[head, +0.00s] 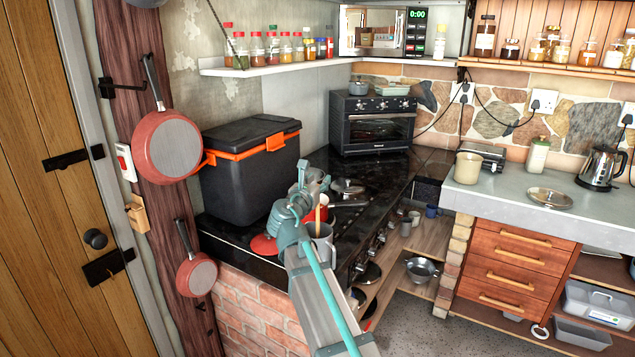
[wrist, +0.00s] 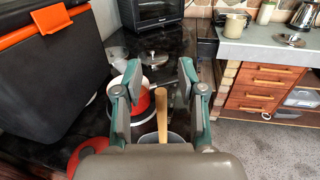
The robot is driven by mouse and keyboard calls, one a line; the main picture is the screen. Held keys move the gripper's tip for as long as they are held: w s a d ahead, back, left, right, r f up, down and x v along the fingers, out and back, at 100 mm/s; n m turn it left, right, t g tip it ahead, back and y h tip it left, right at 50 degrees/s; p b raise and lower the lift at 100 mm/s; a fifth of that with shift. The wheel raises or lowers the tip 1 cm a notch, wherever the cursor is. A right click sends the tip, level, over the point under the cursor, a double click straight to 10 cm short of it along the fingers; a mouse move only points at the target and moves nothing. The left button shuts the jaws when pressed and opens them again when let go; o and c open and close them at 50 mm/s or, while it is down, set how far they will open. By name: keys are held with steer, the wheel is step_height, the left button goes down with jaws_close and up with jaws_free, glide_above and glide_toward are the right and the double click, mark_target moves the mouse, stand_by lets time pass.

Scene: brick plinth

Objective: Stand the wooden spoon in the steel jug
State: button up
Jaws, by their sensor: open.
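The wooden spoon (head: 318,214) stands upright with its handle up and its lower end hidden inside a grey metal jug (head: 322,240), which looks like the steel jug. The jug is on the black hob at the near edge, partly behind my arm. In the wrist view the spoon's handle (wrist: 162,115) rises between my fingers with a gap on both sides, and the jug's rim (wrist: 176,138) shows below, mostly hidden by my gripper's body. My gripper (wrist: 158,76) is open and holds nothing. It also shows over the hob in the head view (head: 305,182).
A red pot (wrist: 134,98) stands just beyond the jug, with a red lid (head: 263,246) to the left. A large black box with orange trim (head: 250,170) stands close on the left. A lidded pan (head: 348,187) and an oven (head: 374,125) are farther back.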

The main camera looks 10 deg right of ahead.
steer(key=v, duration=1.2)
stand_by(0.5)
